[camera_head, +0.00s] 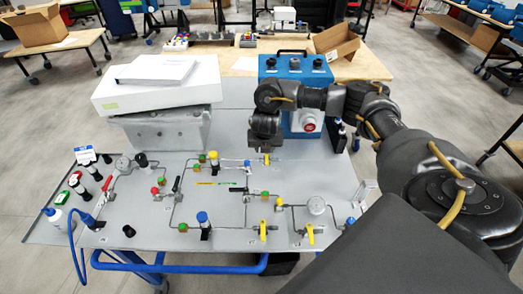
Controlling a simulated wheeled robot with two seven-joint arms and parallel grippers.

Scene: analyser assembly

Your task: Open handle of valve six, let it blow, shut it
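A grey panel (225,222) carries thin tubing, gauges and several valves. I cannot read any number, so I cannot tell which one is valve six. My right gripper (265,146) points down over the back of the panel, close above a yellow valve handle (267,159). I cannot tell whether it touches that handle or whether its fingers are open. Other yellow handles stand at the front, one at the middle (263,231) and one further right (310,234). A red handle (107,183) is at the left. My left gripper is out of view.
A blue box (296,72) with a red button stands just behind my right gripper. A blue hose (72,245) hangs at the left edge.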

